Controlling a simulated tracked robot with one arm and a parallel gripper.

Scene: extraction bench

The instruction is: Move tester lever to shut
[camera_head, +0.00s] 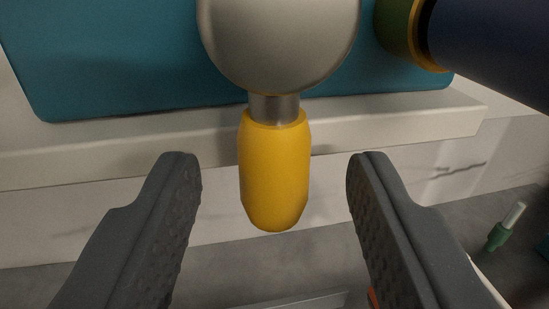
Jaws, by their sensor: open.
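The tester lever has a yellow grip (275,175) on a short metal neck. It hangs down from a round grey hub (278,40) on a teal panel (110,60). My gripper (272,165) is open, with one dark finger to the left of the yellow grip and one to the right. Visible gaps separate both fingers from the grip. The top of the hub is cut off by the picture edge.
A dark blue cylinder (490,40) with a yellow and green collar juts in at upper right. A pale ledge (400,120) runs below the panel. A small green object with a pale tip (505,228) is at lower right, above a grey surface.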

